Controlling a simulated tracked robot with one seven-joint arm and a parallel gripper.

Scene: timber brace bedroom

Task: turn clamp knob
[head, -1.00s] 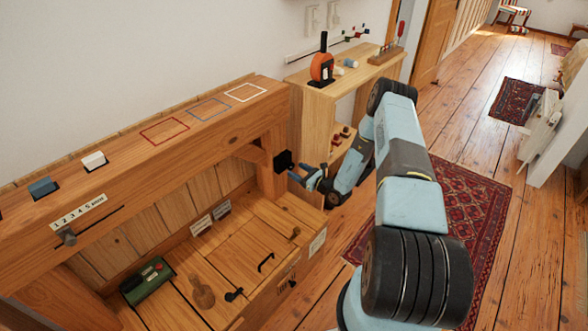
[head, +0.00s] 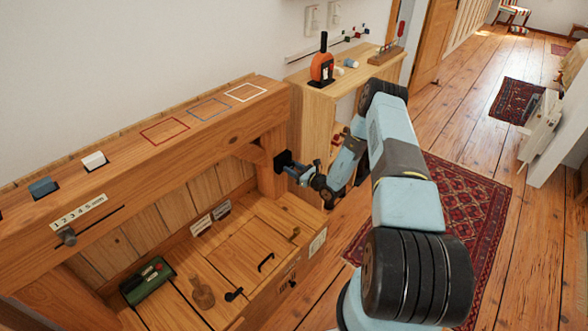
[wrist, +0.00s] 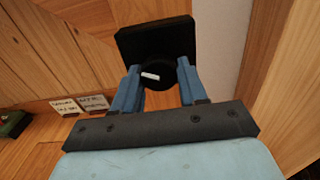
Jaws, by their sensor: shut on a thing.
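The clamp knob (wrist: 156,76) is round and black with a short white mark on its face. It sits in front of a black square plate (wrist: 155,38), which is fixed to the wooden post in the head view (head: 282,158). My gripper (wrist: 158,82) is shut on the knob, with one blue finger on each side of it. In the head view my gripper (head: 293,170) is small and reaches the plate from the right. The exact finger contact is too small to tell there.
A wooden bench (head: 262,240) with handles and labels lies below the knob. A green box (head: 147,281) stands on it. A thick beam (head: 150,155) runs above at the left. A shelf (head: 345,80) with an orange item stands behind my arm. Open floor lies to the right.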

